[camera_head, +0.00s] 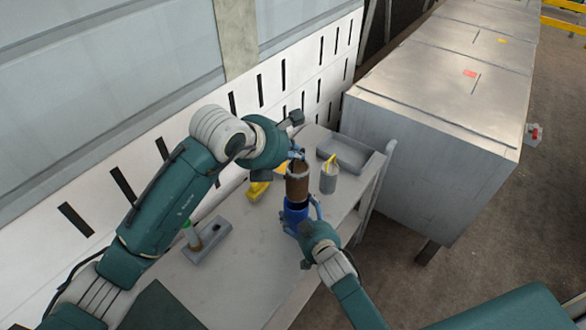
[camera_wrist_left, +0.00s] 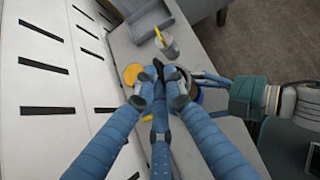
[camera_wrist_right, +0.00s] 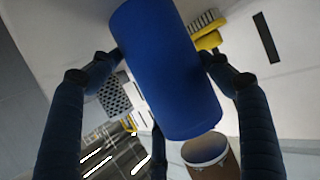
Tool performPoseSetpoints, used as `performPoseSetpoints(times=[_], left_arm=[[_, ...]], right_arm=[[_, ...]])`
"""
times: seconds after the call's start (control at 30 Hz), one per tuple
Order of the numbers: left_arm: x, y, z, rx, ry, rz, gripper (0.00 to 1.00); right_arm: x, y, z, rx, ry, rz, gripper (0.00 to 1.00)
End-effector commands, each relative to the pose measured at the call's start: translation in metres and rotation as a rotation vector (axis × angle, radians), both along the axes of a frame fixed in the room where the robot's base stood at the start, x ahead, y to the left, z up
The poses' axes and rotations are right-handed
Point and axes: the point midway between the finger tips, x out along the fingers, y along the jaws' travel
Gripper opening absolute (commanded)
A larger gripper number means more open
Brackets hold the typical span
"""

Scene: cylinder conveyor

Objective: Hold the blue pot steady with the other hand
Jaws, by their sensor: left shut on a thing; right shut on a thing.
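The blue pot (camera_head: 295,213) is upright at the front of the table in the head view, and it fills the middle of the right wrist view (camera_wrist_right: 168,70). My right gripper (camera_head: 304,224) is shut on the pot, its fingers on both sides of it. A brown cylinder (camera_head: 298,186) shows just above the pot in the head view; its pale rim shows in the right wrist view (camera_wrist_right: 206,149). My left gripper (camera_head: 297,155) is shut at the cylinder's upper rim. Its fingers hide most of the cylinder and pot in the left wrist view. Whether cylinder and pot touch is unclear.
A grey cup (camera_head: 328,181) with a yellow item stands right of the cylinder. A grey tray (camera_head: 345,154) lies behind it. A yellow item (camera_head: 258,190) and a grey holder (camera_head: 208,240) lie to the left. The front table surface (camera_head: 240,285) is clear.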

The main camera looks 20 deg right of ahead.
Motion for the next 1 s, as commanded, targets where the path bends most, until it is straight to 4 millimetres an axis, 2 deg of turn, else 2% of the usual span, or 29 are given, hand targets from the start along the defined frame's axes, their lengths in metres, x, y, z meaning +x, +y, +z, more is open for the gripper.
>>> performPoseSetpoints(times=[0.03, 0.13, 0.43, 0.47, 0.57, 0.87, 1.0], left_arm=[[0.0009, -0.0005, 0.0079, -0.003, -0.005, -0.001, 0.0], [0.0006, -0.0004, 0.0148, -0.002, -0.004, -0.001, 0.0], [0.0002, -0.0007, 0.0176, -0.003, -0.002, 0.0, 0.0], [0.0002, -0.0007, 0.0176, -0.003, -0.003, -0.001, 0.0], [0.0002, -0.0007, 0.0175, -0.003, -0.003, -0.001, 0.0], [0.0003, -0.0007, 0.0174, -0.003, -0.003, -0.001, 0.0], [0.0003, -0.0007, 0.0174, -0.003, -0.003, -0.001, 0.0]], right_arm=[[-0.0008, -0.0005, -0.0015, 0.0, 0.003, -0.001, 0.46], [-0.0008, -0.0005, -0.0015, 0.0, 0.003, -0.001, 0.46], [-0.0009, -0.0004, -0.0016, -0.001, 0.004, -0.001, 0.46], [-0.0009, -0.0004, -0.0016, -0.001, 0.004, -0.001, 0.79], [-0.0008, -0.0004, -0.0015, 0.0, 0.003, -0.001, 0.99], [-0.0006, -0.0002, -0.0003, 0.0, 0.001, 0.0, 0.99], [-0.008, -0.0006, 0.0015, 0.0, 0.002, 0.0, 0.99]])
